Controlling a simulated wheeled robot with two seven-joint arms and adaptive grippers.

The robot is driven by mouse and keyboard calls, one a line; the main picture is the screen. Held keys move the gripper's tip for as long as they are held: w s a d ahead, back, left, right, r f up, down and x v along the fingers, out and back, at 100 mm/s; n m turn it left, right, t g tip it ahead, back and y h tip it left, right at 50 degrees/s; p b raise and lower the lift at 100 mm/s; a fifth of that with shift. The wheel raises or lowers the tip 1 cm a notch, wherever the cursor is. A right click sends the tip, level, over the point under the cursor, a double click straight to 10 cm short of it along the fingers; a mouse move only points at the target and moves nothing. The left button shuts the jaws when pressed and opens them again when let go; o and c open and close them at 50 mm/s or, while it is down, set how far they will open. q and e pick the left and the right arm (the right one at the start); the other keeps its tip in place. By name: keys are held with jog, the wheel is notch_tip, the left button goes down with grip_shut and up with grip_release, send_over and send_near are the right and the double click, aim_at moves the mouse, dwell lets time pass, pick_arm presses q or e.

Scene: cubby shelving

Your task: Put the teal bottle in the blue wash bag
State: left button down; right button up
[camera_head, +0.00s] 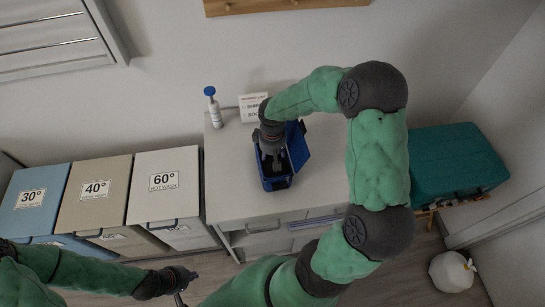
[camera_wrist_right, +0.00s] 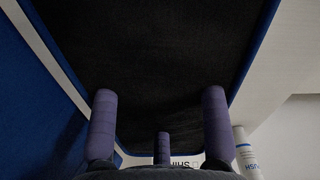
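The blue wash bag (camera_head: 273,184) stands open on the grey counter, its lid raised at the right. Its dark lining (camera_wrist_right: 170,60) fills much of the right wrist view, and I see no bottle on the visible part. My right gripper (camera_head: 270,160) points down over the bag's opening. Its fingers (camera_wrist_right: 160,120) are spread wide with nothing between them. My left gripper (camera_head: 184,286) is low at the bottom left, away from the counter, its small fingers apart and empty. I cannot make out a teal bottle in either view.
A white bottle with a blue top (camera_head: 214,108) and a small sign (camera_head: 254,107) stand at the counter's back. Labelled laundry bins (camera_head: 165,185) are at the left. A teal case (camera_head: 455,163) is at the right, with a white round object (camera_head: 451,271) on the floor.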

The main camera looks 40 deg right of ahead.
jog(key=shift+r, duration=0.15)
jog(key=shift+r, duration=0.4)
notch_tip(320, 180, up, 11)
jog(key=p, duration=0.3)
jog(key=shift+r, duration=0.15)
